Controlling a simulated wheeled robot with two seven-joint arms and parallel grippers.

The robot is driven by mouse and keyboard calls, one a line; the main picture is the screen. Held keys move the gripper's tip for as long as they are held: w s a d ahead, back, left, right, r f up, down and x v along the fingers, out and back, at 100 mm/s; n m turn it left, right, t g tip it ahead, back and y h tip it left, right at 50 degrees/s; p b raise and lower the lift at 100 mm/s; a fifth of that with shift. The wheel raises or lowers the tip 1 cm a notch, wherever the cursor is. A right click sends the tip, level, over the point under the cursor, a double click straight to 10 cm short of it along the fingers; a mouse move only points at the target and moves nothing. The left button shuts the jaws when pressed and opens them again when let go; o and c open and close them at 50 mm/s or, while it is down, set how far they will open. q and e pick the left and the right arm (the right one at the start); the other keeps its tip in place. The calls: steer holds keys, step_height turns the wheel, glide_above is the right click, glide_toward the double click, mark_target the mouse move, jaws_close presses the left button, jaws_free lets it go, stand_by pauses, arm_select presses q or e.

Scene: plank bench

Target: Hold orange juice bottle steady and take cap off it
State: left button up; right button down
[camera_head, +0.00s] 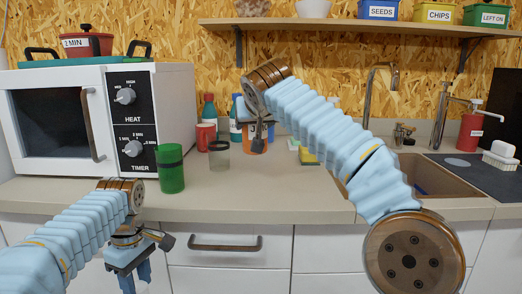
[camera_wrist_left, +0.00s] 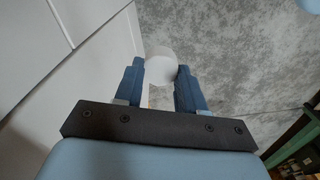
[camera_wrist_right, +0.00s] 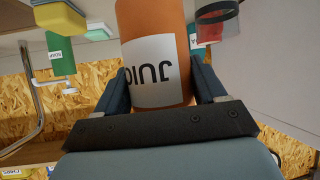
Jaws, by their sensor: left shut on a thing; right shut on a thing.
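The orange juice bottle (camera_head: 270,133) stands on the counter at the back, mostly hidden behind my right gripper (camera_head: 258,143). In the right wrist view the bottle's orange body (camera_wrist_right: 150,22) and white label sit between the fingers, and the gripper is shut on it. The bottle's top is hidden. My left gripper (camera_wrist_left: 160,82) is shut on a white round cap (camera_wrist_left: 160,62), seen in the left wrist view over a grey floor. In the head view the left gripper hangs in front of the drawers, below the counter edge, well apart from the bottle.
A green cup (camera_head: 171,170) stands near the microwave (camera_head: 75,120) on the left. A clear glass (camera_head: 219,157) and a red cup (camera_head: 206,136) stand left of the bottle. The sink (camera_head: 430,180) lies right. The front middle of the counter (camera_head: 275,195) is clear.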

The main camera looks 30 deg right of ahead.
steer(key=d+f, duration=0.1)
steer(key=w+f, duration=0.1)
steer(key=w+d+f, duration=0.1)
steer(key=f, duration=0.1)
steer(key=shift+d, duration=0.3)
steer(key=f, duration=0.3)
steer(key=shift+w+d+f, duration=0.1)
steer(key=shift+d+f, duration=0.1)
steer(key=shift+d, duration=0.1)
steer(key=shift+f, duration=0.2)
steer(key=shift+f, duration=0.2)
steer(key=shift+c, duration=0.3)
jaws_free()
steer(key=shift+r, duration=0.2)
steer(key=b+v, duration=0.1)
steer(key=v, duration=1.1)
